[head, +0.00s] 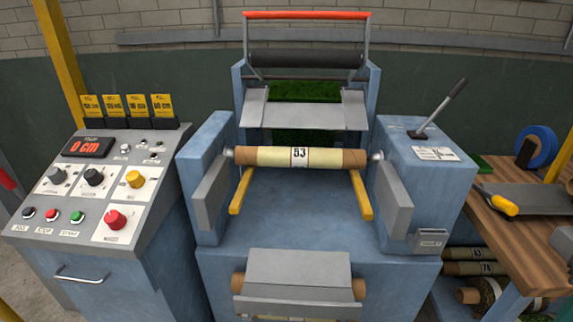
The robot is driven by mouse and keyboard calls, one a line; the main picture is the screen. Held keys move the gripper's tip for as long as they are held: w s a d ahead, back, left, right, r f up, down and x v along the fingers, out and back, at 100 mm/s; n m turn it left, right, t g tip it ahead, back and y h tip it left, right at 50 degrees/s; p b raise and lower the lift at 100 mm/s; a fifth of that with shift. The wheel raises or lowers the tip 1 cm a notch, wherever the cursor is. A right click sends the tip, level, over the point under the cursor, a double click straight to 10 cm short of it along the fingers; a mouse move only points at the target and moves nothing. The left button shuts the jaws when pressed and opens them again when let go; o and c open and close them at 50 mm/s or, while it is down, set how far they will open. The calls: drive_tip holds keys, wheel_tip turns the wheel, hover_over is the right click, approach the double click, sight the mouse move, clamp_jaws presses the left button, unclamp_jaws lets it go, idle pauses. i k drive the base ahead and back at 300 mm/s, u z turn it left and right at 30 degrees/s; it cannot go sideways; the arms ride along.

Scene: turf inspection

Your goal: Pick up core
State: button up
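A tan core (300,157) wrapped in a pale yellow band with a label reading 53 lies level across the middle of the blue machine (300,208). Its brown ends sit between two metal chucks at the side housings. Two yellow arms (241,190) stand below it, near its two ends. A second brown roll (359,290) shows at the machine's front, mostly hidden behind a grey plate (292,268). My gripper is not in view.
A control panel (85,190) reading 0 cm stands at the left. A lever (440,108) rises at the right. A wooden bench (530,232) holds blue tape (537,146) and a yellow-handled tool (504,205); labelled rolls (472,268) lie below it. A red-barred frame stands behind.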

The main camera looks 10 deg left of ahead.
sight(278, 156)
drive_tip(key=u, duration=0.4)
drive_tip(key=k, duration=1)
drive_tip(key=u, duration=1.05)
drive_tip(key=i, duration=1.25)
drive_tip(key=z, duration=0.75)
drive_tip(key=i, duration=0.65)
drive_tip(key=z, duration=0.5)
